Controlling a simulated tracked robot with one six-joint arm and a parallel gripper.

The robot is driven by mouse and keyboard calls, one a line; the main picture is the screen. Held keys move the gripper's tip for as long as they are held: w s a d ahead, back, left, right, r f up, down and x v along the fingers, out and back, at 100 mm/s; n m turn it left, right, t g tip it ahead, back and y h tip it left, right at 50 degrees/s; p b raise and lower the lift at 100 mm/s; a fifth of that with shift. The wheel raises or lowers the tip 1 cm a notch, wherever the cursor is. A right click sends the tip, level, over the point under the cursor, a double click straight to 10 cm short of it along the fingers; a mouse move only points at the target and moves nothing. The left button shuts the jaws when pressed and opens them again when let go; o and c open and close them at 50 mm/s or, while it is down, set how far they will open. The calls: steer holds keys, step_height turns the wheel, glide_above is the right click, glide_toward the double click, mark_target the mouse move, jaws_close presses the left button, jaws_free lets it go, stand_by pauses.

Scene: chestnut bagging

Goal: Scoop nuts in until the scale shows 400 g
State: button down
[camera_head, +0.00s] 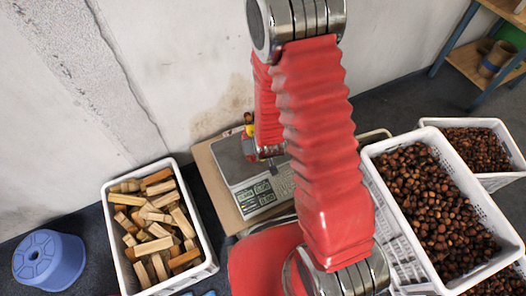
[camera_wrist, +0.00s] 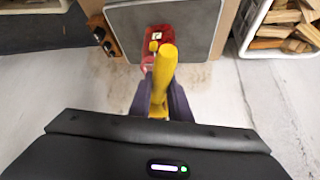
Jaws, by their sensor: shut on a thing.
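My gripper (camera_wrist: 161,103) is shut on the yellow handle (camera_wrist: 166,64) of a tool, which I take to be the scoop. The handle points away from the wrist camera over the scale's grey pan (camera_wrist: 195,25). A red piece (camera_wrist: 165,38) with a small pale label shows beyond the handle; I cannot tell whether it touches the pan. In the head view the scale (camera_head: 255,192) stands on a brown board, its display lit but too small to read. My red arm hides much of the pan and gripper there. Chestnuts fill a white crate (camera_head: 372,172) at right.
A white crate of wood blocks (camera_head: 107,240) stands left of the scale, and a blue stool (camera_head: 50,260) at far left. More chestnut crates (camera_head: 510,143) stand at right. The wall (camera_head: 180,60) is close behind the scale. Small brown objects (camera_wrist: 103,35) lie beside the pan.

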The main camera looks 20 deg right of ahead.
steer(key=shift+s+f, duration=0.55)
steer(key=shift+f, duration=0.2)
steer(key=shift+s+f, duration=0.55)
steer(key=shift+f, duration=0.15)
steer(key=shift+w+g, duration=0.3)
steer(key=shift+g, duration=0.4)
steer(key=shift+w+g, duration=0.1)
steer(key=shift+g, duration=0.4)
steer(key=shift+w+g, duration=0.15)
steer(key=shift+g, duration=0.35)
steer(key=shift+w+a+r, duration=0.1)
steer(key=shift+a, duration=0.05)
steer(key=shift+w+a+r+g+y, duration=0.1)
steer(key=shift+a+r+g+y, duration=0.05)
steer(key=shift+r+g+y, duration=0.15)
steer(key=shift+w+d+r+g, duration=0.35)
steer(key=shift+r+g, duration=0.15)
steer(key=shift+g, duration=0.1)
